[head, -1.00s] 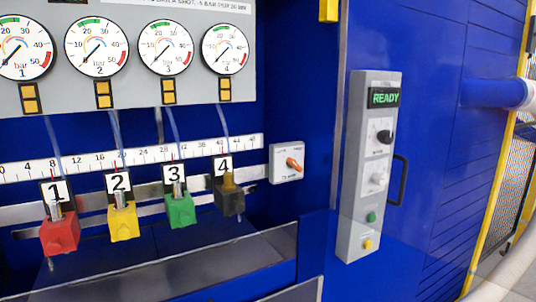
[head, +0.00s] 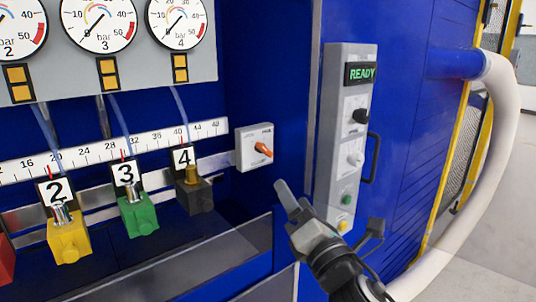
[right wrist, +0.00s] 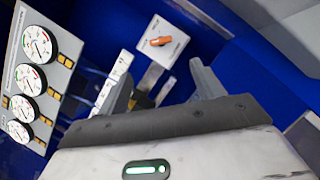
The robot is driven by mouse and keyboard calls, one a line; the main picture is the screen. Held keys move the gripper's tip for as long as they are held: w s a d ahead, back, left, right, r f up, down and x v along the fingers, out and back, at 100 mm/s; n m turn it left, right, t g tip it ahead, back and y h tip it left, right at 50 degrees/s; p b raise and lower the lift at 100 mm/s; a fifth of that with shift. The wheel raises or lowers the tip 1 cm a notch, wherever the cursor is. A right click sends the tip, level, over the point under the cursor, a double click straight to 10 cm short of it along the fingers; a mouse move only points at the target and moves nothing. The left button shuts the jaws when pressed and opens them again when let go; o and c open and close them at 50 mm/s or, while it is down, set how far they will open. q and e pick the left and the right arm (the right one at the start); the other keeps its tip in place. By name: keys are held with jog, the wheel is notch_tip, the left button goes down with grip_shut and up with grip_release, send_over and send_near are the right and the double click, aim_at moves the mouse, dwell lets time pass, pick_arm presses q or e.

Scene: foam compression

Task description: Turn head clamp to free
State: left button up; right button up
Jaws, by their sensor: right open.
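A small white switch box (head: 245,153) is mounted on the blue wall, right of the numbered scale. Its orange knob (head: 263,149) is tilted, one end toward the lower right. The print on the box is too small to read. In the right wrist view the box and knob (right wrist: 160,41) lie ahead, just beyond and between the fingertips. My right gripper (head: 328,205) is open and empty, below and right of the box, apart from it. It also shows in the right wrist view (right wrist: 161,70). My left gripper is out of view.
A grey control panel (head: 334,160) with a READY display, knobs and buttons stands right of the box, behind my right gripper. Left are pressure gauges (head: 179,23) and coloured blocks 2, 3 and 4, including a green block (head: 138,216). A metal ledge (head: 190,262) runs below.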

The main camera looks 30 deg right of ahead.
aim_at(266, 152)
jog(key=p+x, duration=0.3)
jog(key=x, duration=1.1)
jog(key=shift+w+f, duration=0.1)
jog(key=shift+w, duration=0.15)
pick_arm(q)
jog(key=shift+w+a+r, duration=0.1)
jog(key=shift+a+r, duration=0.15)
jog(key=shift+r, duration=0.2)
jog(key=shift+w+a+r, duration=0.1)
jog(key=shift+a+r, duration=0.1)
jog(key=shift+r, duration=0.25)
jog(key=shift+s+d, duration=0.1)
pick_arm(e)
jog(key=c, duration=1)
